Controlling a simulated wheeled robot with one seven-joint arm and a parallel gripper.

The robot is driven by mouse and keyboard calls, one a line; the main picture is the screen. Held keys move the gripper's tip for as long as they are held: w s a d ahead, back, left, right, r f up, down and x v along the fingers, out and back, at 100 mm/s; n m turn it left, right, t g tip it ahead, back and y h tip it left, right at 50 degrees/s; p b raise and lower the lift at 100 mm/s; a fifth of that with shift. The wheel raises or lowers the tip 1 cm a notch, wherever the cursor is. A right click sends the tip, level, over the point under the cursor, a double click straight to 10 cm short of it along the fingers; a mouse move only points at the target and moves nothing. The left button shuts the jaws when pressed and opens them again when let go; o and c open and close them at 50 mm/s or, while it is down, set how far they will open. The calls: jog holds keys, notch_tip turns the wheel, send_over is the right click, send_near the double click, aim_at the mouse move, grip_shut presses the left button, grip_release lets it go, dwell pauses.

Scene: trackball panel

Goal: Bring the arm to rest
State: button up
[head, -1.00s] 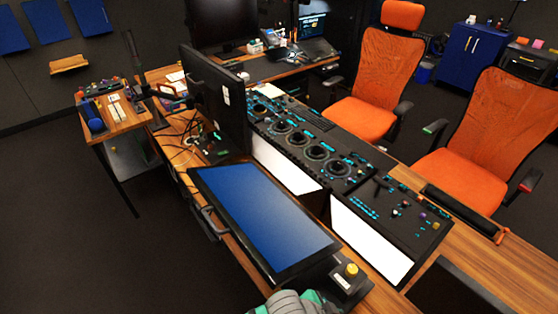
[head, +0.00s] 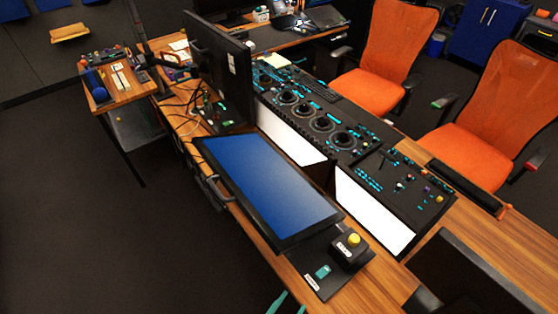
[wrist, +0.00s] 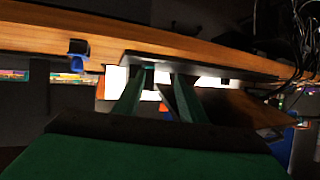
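My gripper (head: 290,305) shows only as two teal fingertips at the bottom edge of the head view, apart from each other, below the front edge of the desk. In the wrist view its two green fingers (wrist: 161,78) stand apart with nothing held between them. The wrist camera looks toward the wooden desk edge (wrist: 225,58) and a dark plate with white areas behind the fingertips. The control panel with several round trackballs (head: 318,124) lies on the desk in the head view, away from the gripper. The rest of my arm is out of the head view.
A tilted blue screen (head: 270,190) lies nearest the desk front. Beside it are a black box with a yellow button (head: 350,247) and a plate with a teal button (head: 322,272). Orange chairs (head: 390,60) stand behind the desk. The floor (head: 90,240) at left is clear.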

jog(key=s+a+r+n+t+y, duration=0.2)
jog(key=s+r+n+t+y, duration=0.2)
jog(key=s, duration=0.5)
jog(key=r+n+y, duration=0.1)
jog(key=n+y, duration=0.1)
jog(key=n, duration=0.1)
jog(key=shift+s+a+r+y, duration=0.2)
jog(key=shift+r+y, duration=0.1)
jog(key=shift+y, duration=0.1)
dwell(0.4)
